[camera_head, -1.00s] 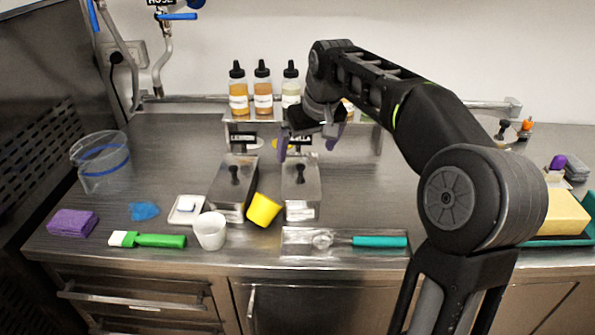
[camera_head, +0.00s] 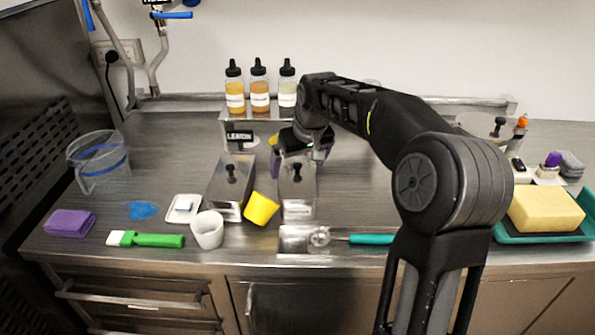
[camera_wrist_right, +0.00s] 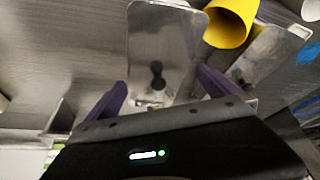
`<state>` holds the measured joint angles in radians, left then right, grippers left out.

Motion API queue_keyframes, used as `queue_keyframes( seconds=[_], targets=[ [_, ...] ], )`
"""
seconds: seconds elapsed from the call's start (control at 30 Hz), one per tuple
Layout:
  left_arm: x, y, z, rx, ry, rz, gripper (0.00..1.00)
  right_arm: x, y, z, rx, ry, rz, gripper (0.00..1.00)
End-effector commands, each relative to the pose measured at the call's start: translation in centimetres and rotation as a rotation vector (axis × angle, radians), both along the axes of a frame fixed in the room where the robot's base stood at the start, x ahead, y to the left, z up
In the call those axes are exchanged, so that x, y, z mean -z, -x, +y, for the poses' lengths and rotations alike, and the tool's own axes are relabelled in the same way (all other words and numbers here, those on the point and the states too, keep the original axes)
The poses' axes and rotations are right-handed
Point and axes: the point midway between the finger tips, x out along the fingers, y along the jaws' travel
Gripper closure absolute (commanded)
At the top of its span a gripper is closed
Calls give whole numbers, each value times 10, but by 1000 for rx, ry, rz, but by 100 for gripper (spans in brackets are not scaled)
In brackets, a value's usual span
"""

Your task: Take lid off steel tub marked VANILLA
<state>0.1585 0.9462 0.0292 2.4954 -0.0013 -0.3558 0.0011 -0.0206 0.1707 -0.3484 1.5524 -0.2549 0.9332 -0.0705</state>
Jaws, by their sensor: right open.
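Two lidded steel tubs with dark knobs stand mid-counter. The left tub (camera_head: 230,193) has a LEMON sign (camera_head: 239,136) behind it. The right tub (camera_head: 298,209) has a lid (camera_head: 308,185) with a black knob (camera_head: 297,174); the sign behind it is hidden by my arm, so I cannot read VANILLA. My right gripper (camera_head: 296,156) is over the back of this tub. In the right wrist view its open purple fingers (camera_wrist_right: 161,77) stand either side of the knob (camera_wrist_right: 157,73), with the lid (camera_wrist_right: 165,38) beyond; contact cannot be told. My left gripper is not in view.
A yellow cup (camera_head: 261,209) lies tilted between the tubs' front ends, with a white cup (camera_head: 208,230) nearby. A steel tray (camera_head: 294,239) with a teal-handled scoop (camera_head: 371,239) lies in front. Sauce bottles (camera_head: 259,88) stand on a shelf behind.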

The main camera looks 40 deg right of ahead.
Motion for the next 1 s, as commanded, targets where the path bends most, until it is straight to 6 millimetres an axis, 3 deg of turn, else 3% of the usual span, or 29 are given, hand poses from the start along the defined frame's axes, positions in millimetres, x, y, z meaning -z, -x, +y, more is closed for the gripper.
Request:
queue_keyframes(
  seconds=[0.13,0.7,1.0],
  targets=[
    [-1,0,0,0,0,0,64,9,-3,-1,0,0,0,0],
    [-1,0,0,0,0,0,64,8,-3,-1,1,0,0,1],
    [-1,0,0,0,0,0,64,8,-3,-1,1,0,0,25]
  ],
)
